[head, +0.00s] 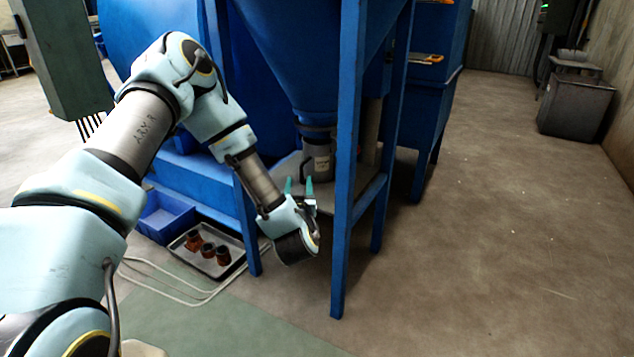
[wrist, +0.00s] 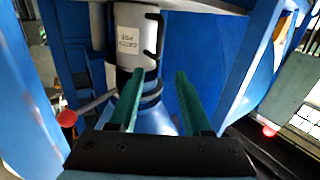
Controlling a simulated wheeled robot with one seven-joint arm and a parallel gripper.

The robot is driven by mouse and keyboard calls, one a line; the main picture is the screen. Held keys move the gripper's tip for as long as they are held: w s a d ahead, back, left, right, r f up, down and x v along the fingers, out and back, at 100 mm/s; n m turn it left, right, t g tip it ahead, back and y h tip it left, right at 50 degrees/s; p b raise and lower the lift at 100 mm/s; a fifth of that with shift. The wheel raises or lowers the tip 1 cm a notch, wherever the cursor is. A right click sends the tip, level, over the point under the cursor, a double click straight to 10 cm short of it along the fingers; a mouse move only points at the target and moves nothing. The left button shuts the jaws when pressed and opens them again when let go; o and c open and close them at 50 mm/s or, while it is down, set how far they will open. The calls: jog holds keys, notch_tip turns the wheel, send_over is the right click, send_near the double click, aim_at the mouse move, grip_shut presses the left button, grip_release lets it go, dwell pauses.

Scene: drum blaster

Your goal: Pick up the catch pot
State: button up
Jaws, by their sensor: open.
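The catch pot (head: 320,163) is a pale grey cylinder with a label, under the outlet of the blue hopper cone in the head view. In the wrist view the catch pot (wrist: 128,42) shows upside down at upper left of middle, with a black handle on its right side. My gripper (head: 299,185) is open, its two green fingers pointing up toward the pot in the head view. In the wrist view my gripper (wrist: 160,73) has nothing between its fingertips. The pot lies beyond the tips and a little to the left; I cannot tell the exact gap.
A blue frame leg (head: 347,200) stands just right of my gripper.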

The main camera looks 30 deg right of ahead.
aim_at(301, 170)
jog(key=shift+t, duration=0.3)
jog(key=x, duration=0.2)
jog(key=f+b+x, duration=0.1)
jog(key=x, duration=0.1)
jog(key=shift+w+d+f, duration=0.1)
jog(key=shift+w+d, duration=0.15)
jog(key=shift+w, duration=0.1)
jog(key=x, duration=0.1)
jog(key=b+x, duration=0.1)
jog(key=x, duration=0.1)
jog(key=b+x, duration=0.1)
jog(key=shift+w+d+f, duration=0.25)
jog(key=shift+f, duration=0.15)
jog(key=shift+w+d+r, duration=0.1)
jog(key=shift+w+d, duration=0.15)
jog(key=shift+w, duration=0.1)
grip_shut()
jog(key=shift+r, duration=0.1)
